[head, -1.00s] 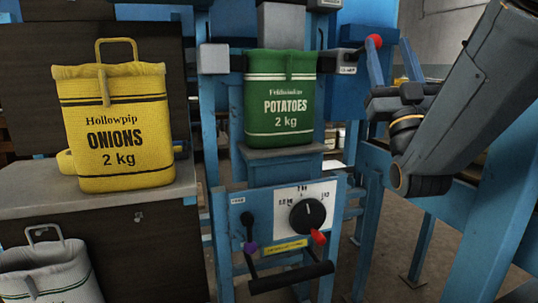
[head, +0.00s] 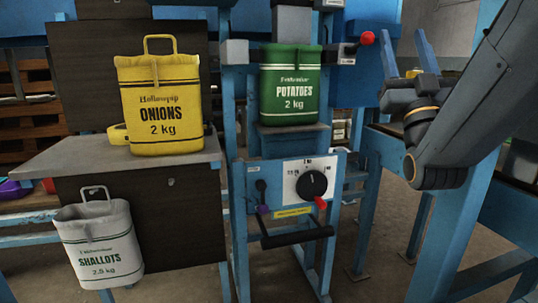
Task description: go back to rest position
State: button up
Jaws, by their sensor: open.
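My arm comes in from the right edge of the head view. My gripper (head: 408,48) is at its end, with two blue fingers pointing up, apart and empty. It is to the right of the blue frame that holds the green potatoes sack (head: 288,88). No sack is touching it. The yellow onions sack (head: 161,105) stands upright on the grey bench top at left. The white shallots sack (head: 98,243) hangs by its handle on the dark front below the bench top.
The blue frame has a panel with a black dial (head: 311,184), a red-tipped pointer and a black bar handle (head: 297,238). A red knob (head: 367,38) sticks out near my gripper. The grey bench top (head: 70,165) has bare room left of the onions. Blue posts stand behind my arm.

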jog(key=w+a+f+g+y, duration=0.2)
jog(key=w+a+f+g, duration=0.25)
jog(key=a+f, duration=0.45)
jog(key=w+a+f+g+y, duration=0.1)
jog(key=w+a+f+g, duration=0.3)
jog(key=a+f+g, duration=0.5)
jog(key=s+a+f+n+g, duration=0.2)
jog(key=s+a+f+g, duration=0.25)
jog(key=s+f, duration=0.5)
jog(key=s+a+f+n+g, duration=0.1)
jog(key=s+a+f+g, duration=0.35)
jog(key=f, duration=0.75)
jog(key=s+a+f+n+g+h, duration=0.1)
jog(key=s+f+g, duration=0.2)
jog(key=s, duration=0.7)
jog(key=s+a+f+n+g+h, duration=0.1)
jog(key=s+f+g, duration=0.15)
jog(key=s, duration=0.75)
jog(key=d+r+m+p, duration=0.3)
jog(key=d+r+p, duration=0.7)
jog(key=r+p, duration=0.3)
jog(key=d+r+m+h+p, duration=0.1)
jog(key=d+r+m+p, duration=0.2)
jog(key=d+r+p, duration=0.8)
notch_tip(320, 180, up, 3)
jog(key=p, duration=0.5)
jog(key=shift+s+d+r+m+p, duration=0.2)
jog(key=shift+s+d+m+p, duration=0.1)
jog(key=shift+s+p, duration=0.1)
